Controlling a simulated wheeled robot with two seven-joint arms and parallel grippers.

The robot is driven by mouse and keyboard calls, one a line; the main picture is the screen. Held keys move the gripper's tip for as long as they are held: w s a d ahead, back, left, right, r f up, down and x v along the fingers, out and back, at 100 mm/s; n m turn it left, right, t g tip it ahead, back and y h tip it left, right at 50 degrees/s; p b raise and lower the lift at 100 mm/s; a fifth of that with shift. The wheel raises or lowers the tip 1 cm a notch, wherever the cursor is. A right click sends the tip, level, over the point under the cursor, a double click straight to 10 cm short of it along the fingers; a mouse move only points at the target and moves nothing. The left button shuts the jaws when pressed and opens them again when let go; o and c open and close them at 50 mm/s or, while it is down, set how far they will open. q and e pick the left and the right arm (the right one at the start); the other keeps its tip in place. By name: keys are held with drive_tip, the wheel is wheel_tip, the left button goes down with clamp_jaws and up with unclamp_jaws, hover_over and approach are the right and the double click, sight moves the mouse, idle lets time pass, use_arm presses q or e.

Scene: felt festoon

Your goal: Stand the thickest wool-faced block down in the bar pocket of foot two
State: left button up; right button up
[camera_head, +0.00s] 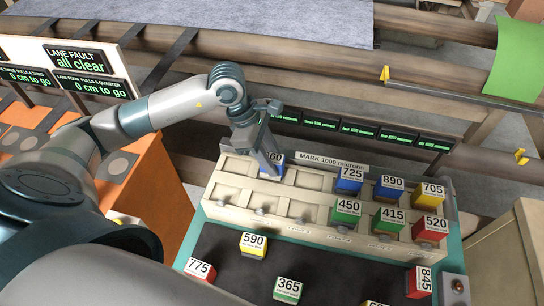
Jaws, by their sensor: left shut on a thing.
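My left gripper (271,162) is shut on a blue block (264,175) with a white top, at the back row of the cream rack (325,236). The block's number is partly covered by the gripper and ends in 60. The block appears upright at a pocket, but I cannot tell whether it is fully seated. A sign on the rack reads MARK 1000 microns. The small labels on the rack's front are too small to read surely. My right gripper is not in view.
Blocks 725 (349,187), 890 (388,193), 705 (427,202), 450 (345,218), 415 (389,227) and 520 (429,238) stand in the rack's right part. Several left pockets are empty. Blocks 590 (252,252), 775 (199,277), 365 (287,297) and 845 (412,289) sit on the dark mat (330,270).

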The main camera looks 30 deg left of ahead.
use_arm(q)
drive_tip(key=shift+f, duration=0.15)
drive_tip(key=o, duration=1.2)
drive_tip(key=shift+c, duration=0.2)
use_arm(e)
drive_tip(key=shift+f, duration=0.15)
use_arm(q)
drive_tip(key=shift+r, duration=0.3)
drive_tip(key=shift+a+r, duration=0.15)
drive_tip(key=b+v, duration=0.4)
drive_tip(key=v, duration=0.7)
drive_tip(key=shift+r, duration=0.2)
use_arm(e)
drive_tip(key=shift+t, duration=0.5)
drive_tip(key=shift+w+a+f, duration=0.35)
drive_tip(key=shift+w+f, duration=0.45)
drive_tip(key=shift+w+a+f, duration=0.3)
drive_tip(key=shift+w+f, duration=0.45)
